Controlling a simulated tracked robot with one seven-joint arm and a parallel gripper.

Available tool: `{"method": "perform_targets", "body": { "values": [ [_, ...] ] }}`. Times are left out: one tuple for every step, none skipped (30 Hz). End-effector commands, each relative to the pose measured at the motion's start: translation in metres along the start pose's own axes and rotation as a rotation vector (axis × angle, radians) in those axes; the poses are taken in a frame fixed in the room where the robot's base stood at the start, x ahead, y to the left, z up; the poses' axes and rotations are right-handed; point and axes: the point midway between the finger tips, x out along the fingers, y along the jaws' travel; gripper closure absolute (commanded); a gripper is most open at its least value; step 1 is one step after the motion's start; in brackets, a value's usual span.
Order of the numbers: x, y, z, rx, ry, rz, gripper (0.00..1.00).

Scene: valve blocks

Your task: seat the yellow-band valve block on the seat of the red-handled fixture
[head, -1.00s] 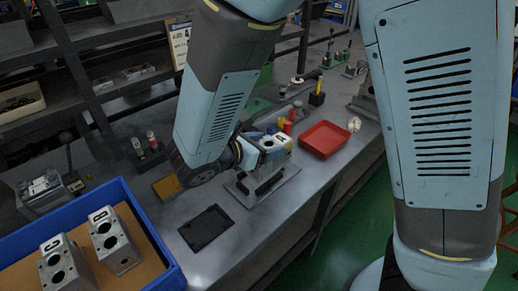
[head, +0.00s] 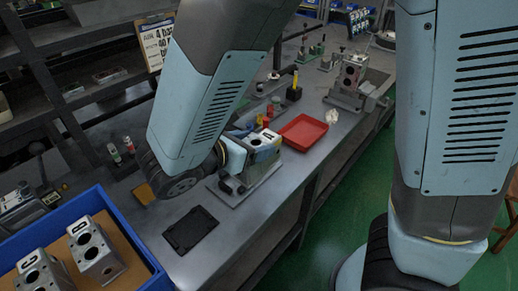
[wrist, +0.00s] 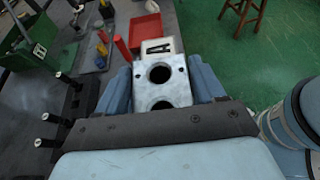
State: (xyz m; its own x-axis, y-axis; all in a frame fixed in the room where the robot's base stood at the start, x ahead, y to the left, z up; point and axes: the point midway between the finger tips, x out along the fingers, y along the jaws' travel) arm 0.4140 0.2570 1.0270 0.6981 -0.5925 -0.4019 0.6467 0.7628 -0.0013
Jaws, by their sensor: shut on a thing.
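My gripper is shut on a grey metal valve block marked A (wrist: 160,75), with a finger on each side of it in the wrist view (wrist: 162,92). The block has round bores in its face. In the head view the block (head: 264,143) is directly over a grey bench fixture (head: 258,181). My arm covers part of both, and I cannot tell whether the block touches the seat. No yellow band can be made out. A red upright piece (wrist: 122,48) stands just left of the block in the wrist view; I cannot tell whether it is the fixture's handle.
A red tray (head: 304,130) lies close behind the fixture. A second fixture with a block (head: 351,77) stands farther back. A black plate (head: 190,229) lies in front, beside a blue bin (head: 148,260) holding blocks.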

Motion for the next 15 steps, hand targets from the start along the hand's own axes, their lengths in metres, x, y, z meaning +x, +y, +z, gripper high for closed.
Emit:
{"method": "perform_targets", "body": {
  "values": [
    [0.005,0.014,-0.001,0.002,0.003,-0.004,1.00],
    [0.008,0.021,-0.001,0.002,0.006,-0.004,1.00],
    [0.012,0.031,-0.002,0.003,0.010,-0.006,1.00],
    [0.015,0.038,-0.002,0.003,0.012,-0.005,1.00],
    [0.018,0.045,-0.002,0.003,0.014,-0.004,1.00],
    [0.022,0.053,-0.003,0.002,0.017,-0.005,1.00],
    [0.025,0.059,-0.003,0.003,0.019,-0.004,1.00],
    [0.027,0.064,-0.003,0.003,0.020,-0.003,1.00],
    [0.031,0.070,-0.003,0.003,0.021,-0.004,1.00],
    [0.033,0.074,-0.003,0.003,0.022,-0.004,1.00],
    [0.035,0.078,-0.003,0.004,0.022,-0.004,1.00],
    [0.037,0.082,-0.003,0.003,0.023,-0.003,1.00],
    [0.038,0.084,-0.003,0.003,0.023,-0.002,1.00],
    [0.040,0.086,-0.003,0.002,0.024,-0.001,1.00],
    [0.041,0.088,-0.003,0.002,0.024,-0.001,1.00]
  ]
}}
